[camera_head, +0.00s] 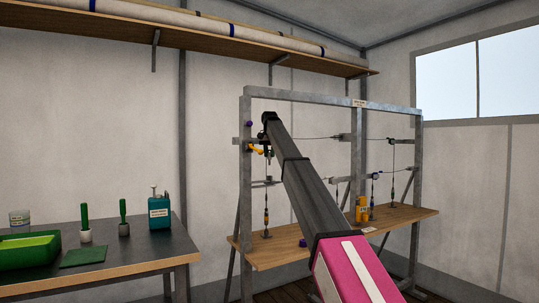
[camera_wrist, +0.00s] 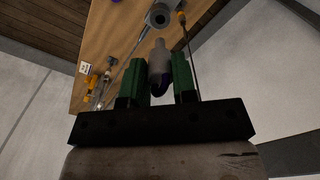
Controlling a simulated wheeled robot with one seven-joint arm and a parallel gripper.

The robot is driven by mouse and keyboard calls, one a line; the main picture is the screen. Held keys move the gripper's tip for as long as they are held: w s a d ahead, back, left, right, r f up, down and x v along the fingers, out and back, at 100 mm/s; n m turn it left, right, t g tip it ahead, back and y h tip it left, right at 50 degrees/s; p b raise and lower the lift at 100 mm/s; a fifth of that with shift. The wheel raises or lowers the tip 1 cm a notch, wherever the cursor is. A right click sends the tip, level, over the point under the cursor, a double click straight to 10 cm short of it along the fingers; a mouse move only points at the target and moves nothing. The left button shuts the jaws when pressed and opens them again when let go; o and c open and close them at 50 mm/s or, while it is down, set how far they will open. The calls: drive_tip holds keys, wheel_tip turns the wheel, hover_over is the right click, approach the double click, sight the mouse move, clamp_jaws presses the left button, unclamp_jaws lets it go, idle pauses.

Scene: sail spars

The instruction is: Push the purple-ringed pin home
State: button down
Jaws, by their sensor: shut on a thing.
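In the wrist view my gripper (camera_wrist: 164,68) has its two green fingers on either side of a grey pin (camera_wrist: 159,60) with a dark purple ring or end (camera_wrist: 161,86). It is shut on this pin. The pin's far tip points toward a round grey fitting with a dark hole (camera_wrist: 158,16). In the head view my arm reaches the left post of the metal rig (camera_head: 247,190), and the pin cannot be made out there.
The rig carries wires, clamps and hanging turnbuckles over a wooden bench (camera_head: 285,252). An orange bottle (camera_head: 361,209) stands on that bench. A dark table (camera_head: 130,243) at left holds a green tray (camera_head: 28,250) and a teal spray bottle (camera_head: 160,212). A shelf (camera_head: 200,38) runs above.

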sight(270, 159)
idle(0.4)
drive_tip(key=shift+f, duration=2.2)
drive_tip(key=shift+f, duration=2)
drive_tip(key=c, duration=0.8)
unclamp_jaws()
drive_tip(key=shift+c, duration=0.2)
